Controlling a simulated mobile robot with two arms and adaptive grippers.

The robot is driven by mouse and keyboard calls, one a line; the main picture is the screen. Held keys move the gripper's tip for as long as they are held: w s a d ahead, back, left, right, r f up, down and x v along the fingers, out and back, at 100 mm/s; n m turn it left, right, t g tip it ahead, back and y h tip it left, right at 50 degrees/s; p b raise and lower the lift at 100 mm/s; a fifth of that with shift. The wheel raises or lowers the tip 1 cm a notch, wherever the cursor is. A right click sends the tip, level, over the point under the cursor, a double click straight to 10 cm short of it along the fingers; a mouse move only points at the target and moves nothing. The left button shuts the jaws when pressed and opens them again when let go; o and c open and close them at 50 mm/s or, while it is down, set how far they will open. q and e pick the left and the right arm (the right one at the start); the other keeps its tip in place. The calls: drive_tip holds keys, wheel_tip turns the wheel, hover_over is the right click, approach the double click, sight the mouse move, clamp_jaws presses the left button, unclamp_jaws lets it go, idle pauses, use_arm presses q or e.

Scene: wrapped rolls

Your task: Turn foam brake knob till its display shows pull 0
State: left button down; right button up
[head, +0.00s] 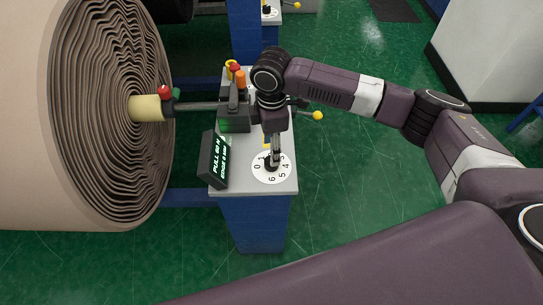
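The brake knob (270,166) is a small dark knob at the centre of a white round dial (284,177) with numbers around it, on top of a grey-topped blue stand. The black display (213,161) tilts up beside it on the left. Its green text starts with PULL on one line and EDGE on the other; the pull figure is too small to read surely, but looks like two digits. My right gripper (275,157) points down over the dial with its fingertips at the knob, partly hiding it. I cannot tell whether they grip it. My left gripper is out of view.
A large brown roll (100,110) stands left of the stand (255,215), its core on a shaft (198,106). Green floor is open to the right.

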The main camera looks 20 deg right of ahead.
drive_tip(key=shift+f+p, duration=0.3)
drive_tip(key=shift+f, duration=2.45)
drive_tip(key=c, duration=1.2)
drive_tip(key=shift+o, duration=0.2)
